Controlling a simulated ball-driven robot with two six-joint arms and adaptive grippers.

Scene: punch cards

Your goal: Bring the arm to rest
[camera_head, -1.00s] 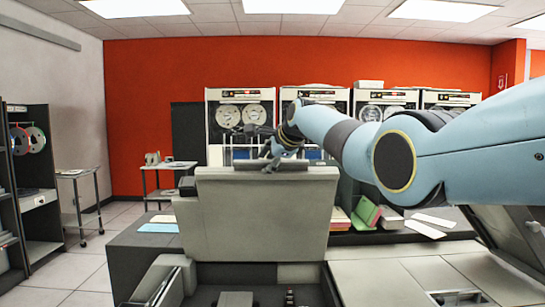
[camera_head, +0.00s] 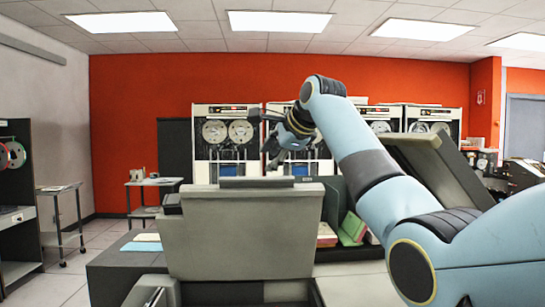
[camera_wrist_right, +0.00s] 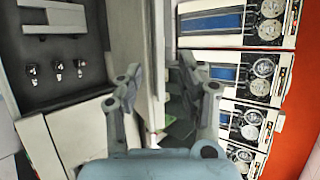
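My right arm reaches in from the right in the head view, bent with its elbow high. My right gripper (camera_head: 266,137) hangs above the top edge of the beige machine (camera_head: 240,235). In the right wrist view its two fingers (camera_wrist_right: 165,90) stand apart, with no object visibly gripped. A panel edge shows between them, but I cannot tell its distance. My left gripper does not show.
Light blue and pale cards (camera_head: 141,245) lie on a dark surface at left. A green card stack (camera_head: 352,228) and a pink one (camera_head: 326,235) stand right of the machine. A raised slanted panel (camera_head: 440,165) is behind my right arm. Tape cabinets line the red wall.

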